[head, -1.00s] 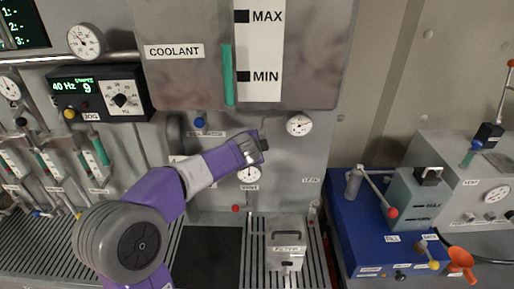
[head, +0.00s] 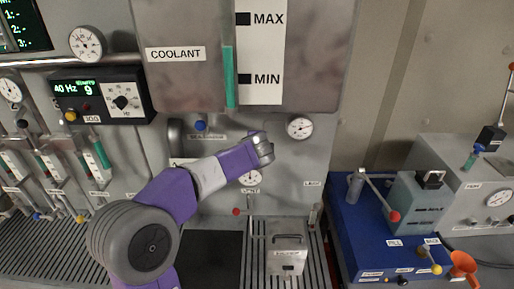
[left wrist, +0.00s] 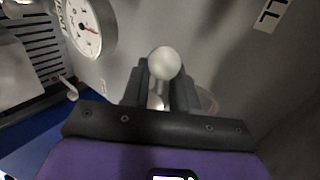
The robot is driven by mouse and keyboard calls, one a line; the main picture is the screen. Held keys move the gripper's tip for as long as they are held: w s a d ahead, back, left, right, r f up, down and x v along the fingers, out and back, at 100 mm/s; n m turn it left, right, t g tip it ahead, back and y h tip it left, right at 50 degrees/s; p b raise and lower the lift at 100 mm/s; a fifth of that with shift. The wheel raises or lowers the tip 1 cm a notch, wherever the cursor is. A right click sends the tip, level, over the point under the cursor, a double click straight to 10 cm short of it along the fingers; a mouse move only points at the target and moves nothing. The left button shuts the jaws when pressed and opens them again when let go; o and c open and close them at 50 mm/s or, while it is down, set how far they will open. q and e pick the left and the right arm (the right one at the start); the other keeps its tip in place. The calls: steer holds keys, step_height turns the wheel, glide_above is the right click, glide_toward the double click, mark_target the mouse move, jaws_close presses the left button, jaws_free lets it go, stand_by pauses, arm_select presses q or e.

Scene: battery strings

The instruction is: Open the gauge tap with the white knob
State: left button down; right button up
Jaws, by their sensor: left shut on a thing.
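The white knob (left wrist: 165,62) is a round ball on a short stem in the left wrist view. It sits between the two dark fingers of my left gripper (left wrist: 161,88), which are shut on it. In the head view my left gripper (head: 264,148) is against the grey panel below the coolant tank, and it hides the knob there. A round gauge (head: 300,127) is up and to the right of the gripper. Another gauge (head: 250,178) is just below it, partly covered by my arm. My right gripper is not in view.
The coolant tank (head: 190,85) hangs above my arm. A blue knob (head: 200,125) and a red knob (head: 236,211) are nearby on the panel. A grey filter box (head: 287,254) stands below on the slatted deck. A blue bench unit (head: 365,240) with a red-tipped lever is at right.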

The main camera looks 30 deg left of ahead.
arm_select(q)
steer(key=c, duration=1)
jaws_free()
steer(key=shift+s+a, duration=0.1)
steer(key=shift+a, duration=0.05)
steer(key=v, duration=0.7)
steer(key=shift+s+r, duration=0.1)
steer(key=shift+s, duration=0.1)
